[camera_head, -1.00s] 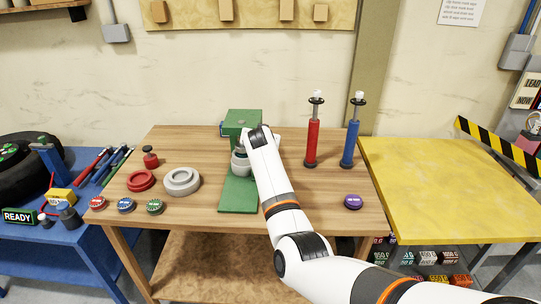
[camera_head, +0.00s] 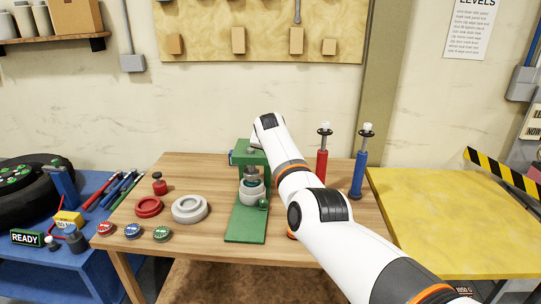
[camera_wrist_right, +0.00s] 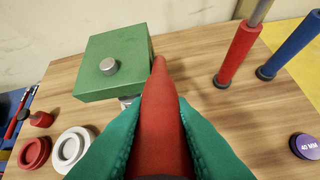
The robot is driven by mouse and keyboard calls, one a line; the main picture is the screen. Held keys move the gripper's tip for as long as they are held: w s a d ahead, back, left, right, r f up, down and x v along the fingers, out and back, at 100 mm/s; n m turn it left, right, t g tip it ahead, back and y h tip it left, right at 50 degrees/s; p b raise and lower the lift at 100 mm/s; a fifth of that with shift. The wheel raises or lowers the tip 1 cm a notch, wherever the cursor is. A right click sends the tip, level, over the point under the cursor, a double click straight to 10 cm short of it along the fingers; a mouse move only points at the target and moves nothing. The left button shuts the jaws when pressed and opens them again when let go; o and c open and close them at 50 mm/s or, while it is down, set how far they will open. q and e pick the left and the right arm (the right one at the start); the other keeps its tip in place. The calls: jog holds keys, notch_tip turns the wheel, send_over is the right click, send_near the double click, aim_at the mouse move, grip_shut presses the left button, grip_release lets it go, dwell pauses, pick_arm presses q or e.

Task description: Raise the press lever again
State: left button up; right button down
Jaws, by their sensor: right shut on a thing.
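The green press (camera_head: 246,225) stands on the wooden workbench, its head block also showing in the right wrist view (camera_wrist_right: 112,62). A light grey cup-shaped part (camera_head: 251,190) sits on its base under the dark ram. My right gripper (camera_wrist_right: 160,105) has its green fingers on both sides of the red lever handle (camera_wrist_right: 159,120) and is shut on it. The handle reaches forward beside the press head. In the head view my right arm hides the lever and most of the gripper. My left gripper is not in view.
A red (camera_head: 321,165) and a blue (camera_head: 358,172) cylinder stand right of the press. A grey ring (camera_head: 189,209), a red ring (camera_head: 148,206) and several small labelled discs lie left of it. A purple disc (camera_wrist_right: 306,146) lies at right. The yellow table (camera_head: 440,215) is clear.

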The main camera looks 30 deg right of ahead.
jog(key=shift+w+d+r, duration=0.1)
jog(key=shift+d+r, duration=0.05)
jog(key=shift+r, duration=0.3)
jog(key=c, duration=1.5)
grip_release()
jog(key=shift+o, duration=1)
jog(key=shift+w+f, duration=0.1)
jog(key=shift+f, duration=0.2)
jog(key=b+v, duration=0.3)
jog(key=v, duration=0.9)
jog(key=shift+b, duration=0.4)
